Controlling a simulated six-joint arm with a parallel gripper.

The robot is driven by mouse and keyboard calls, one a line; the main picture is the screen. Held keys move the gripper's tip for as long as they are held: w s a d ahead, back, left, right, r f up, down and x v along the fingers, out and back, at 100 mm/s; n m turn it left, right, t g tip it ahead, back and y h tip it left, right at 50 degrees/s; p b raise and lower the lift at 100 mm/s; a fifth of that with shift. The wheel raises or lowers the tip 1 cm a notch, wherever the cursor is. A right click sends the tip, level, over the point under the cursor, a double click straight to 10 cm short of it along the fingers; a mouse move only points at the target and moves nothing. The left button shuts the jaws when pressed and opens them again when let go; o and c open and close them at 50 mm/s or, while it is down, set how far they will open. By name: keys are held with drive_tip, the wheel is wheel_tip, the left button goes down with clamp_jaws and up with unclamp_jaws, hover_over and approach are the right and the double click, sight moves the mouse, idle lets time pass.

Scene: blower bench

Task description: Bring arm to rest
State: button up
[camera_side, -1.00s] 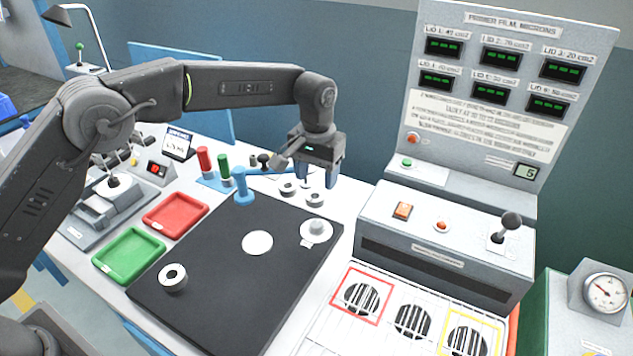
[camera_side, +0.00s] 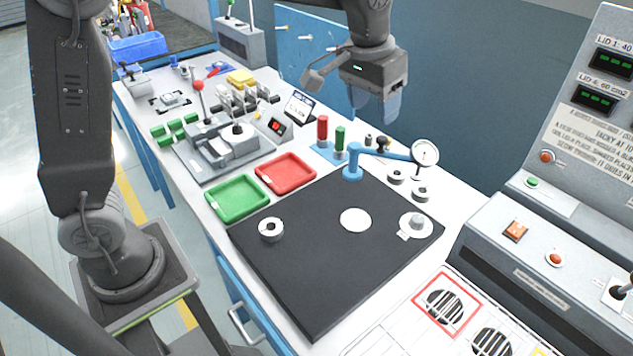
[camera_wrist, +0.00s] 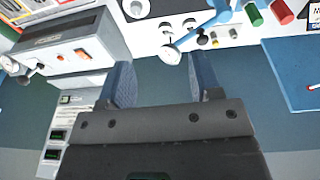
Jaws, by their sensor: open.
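My gripper (camera_side: 374,103) is raised above the far edge of the bench, with its blue fingers pointing down. In the wrist view the two fingers (camera_wrist: 158,85) stand apart with nothing between them. The gripper is clear of everything on the bench. Below and in front of it are the blue dial-gauge stand (camera_side: 352,165) and its round gauge (camera_side: 425,152), which also shows in the wrist view (camera_wrist: 171,55).
The black mat (camera_side: 310,285) holds a white disc (camera_side: 354,220), a ring (camera_side: 271,229) and a lidded piece (camera_side: 416,224). A green tray (camera_side: 237,198) and red tray (camera_side: 286,173) lie left. The grey blower console (camera_side: 510,250) stands right. The blue panel (camera_side: 308,55) is behind the gripper.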

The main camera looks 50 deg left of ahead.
drive_tip(key=s+a+r+t, duration=0.25)
drive_tip(key=s+a, duration=0.25)
drive_tip(key=s, duration=0.8)
drive_tip(key=s+a+f, duration=0.3)
drive_tip(key=s, duration=0.7)
drive_tip(key=shift+s+f+t, duration=0.3)
drive_tip(key=shift+f+t, duration=0.1)
drive_tip(key=shift+t, duration=0.05)
